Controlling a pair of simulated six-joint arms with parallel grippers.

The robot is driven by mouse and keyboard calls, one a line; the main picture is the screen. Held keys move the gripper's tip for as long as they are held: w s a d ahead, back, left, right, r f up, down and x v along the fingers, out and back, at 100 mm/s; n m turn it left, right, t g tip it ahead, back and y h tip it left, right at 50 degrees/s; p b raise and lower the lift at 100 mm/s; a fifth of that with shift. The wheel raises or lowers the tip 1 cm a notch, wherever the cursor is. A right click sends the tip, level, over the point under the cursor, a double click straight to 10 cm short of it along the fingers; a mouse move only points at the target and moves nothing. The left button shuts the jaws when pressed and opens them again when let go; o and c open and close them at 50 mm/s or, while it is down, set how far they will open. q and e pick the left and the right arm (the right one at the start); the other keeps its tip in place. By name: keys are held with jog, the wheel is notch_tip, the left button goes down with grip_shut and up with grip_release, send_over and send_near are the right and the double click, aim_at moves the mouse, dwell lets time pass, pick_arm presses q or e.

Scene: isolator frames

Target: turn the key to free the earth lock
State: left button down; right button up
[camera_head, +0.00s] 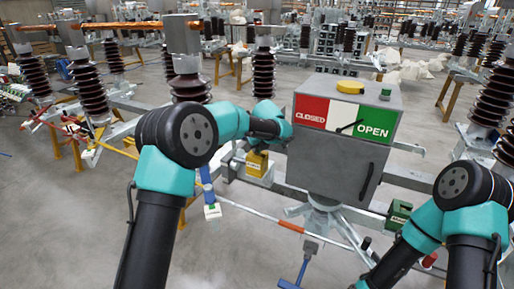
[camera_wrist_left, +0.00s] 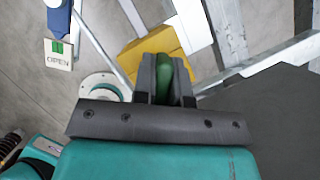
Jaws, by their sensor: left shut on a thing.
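My left gripper (camera_wrist_left: 166,82) is shut on a green key (camera_wrist_left: 169,69), whose rounded green part shows between the fingers in the left wrist view. A yellow lock block (camera_wrist_left: 146,50) lies just beyond the fingers; it also shows in the head view (camera_head: 257,163), left of the grey cabinet (camera_head: 330,165). In the head view the left gripper is at the cabinet's left side, above the yellow block, and its fingers are largely hidden by the wrist. I cannot tell how far the key is turned. My right arm enters at the lower right; its gripper is out of view.
The cabinet face has a red CLOSED, white and green OPEN panel (camera_head: 342,122) with a black pointer. An OPEN tag (camera_wrist_left: 58,53) hangs left. Metal rails surround the cabinet.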

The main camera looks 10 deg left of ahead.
dwell(0.3)
pick_arm(q)
jog(key=shift+n+g+y, duration=0.3)
jog(key=shift+n, duration=0.7)
jog(key=shift+s+a+r+n, duration=0.2)
jog(key=shift+a+n, duration=0.1)
jog(key=shift+n, duration=0.1)
